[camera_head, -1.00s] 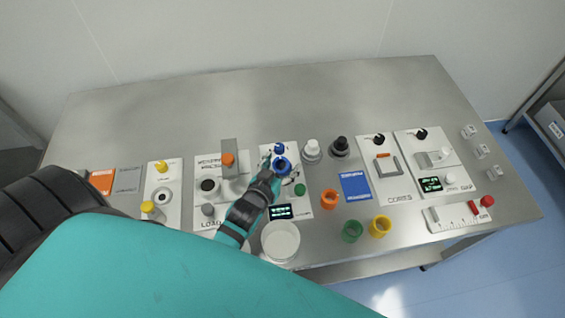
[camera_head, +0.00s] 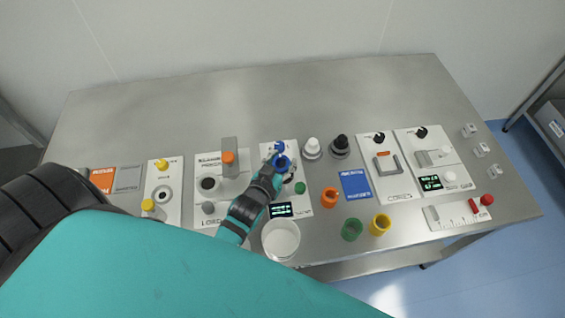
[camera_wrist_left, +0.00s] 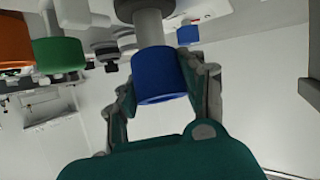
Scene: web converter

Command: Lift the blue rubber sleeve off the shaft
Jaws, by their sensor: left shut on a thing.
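The blue rubber sleeve (camera_head: 281,161) is on the white panel near the table's middle. In the left wrist view the sleeve (camera_wrist_left: 158,77) is a short blue cylinder, with a grey shaft (camera_wrist_left: 149,27) running into one end. My left gripper (camera_head: 280,172) reaches over the panel from the front left. Its fingers (camera_wrist_left: 163,88) stand on either side of the sleeve and are shut on it. The sleeve is still around the shaft. The fingers partly cover the sleeve in the head view. My right gripper is not in view.
A smaller blue part (camera_head: 279,146) stands just behind the sleeve. A green knob (camera_head: 300,188) and a dark display (camera_head: 281,210) share its panel. A white round container (camera_head: 281,239) is in front. The table's back strip is clear.

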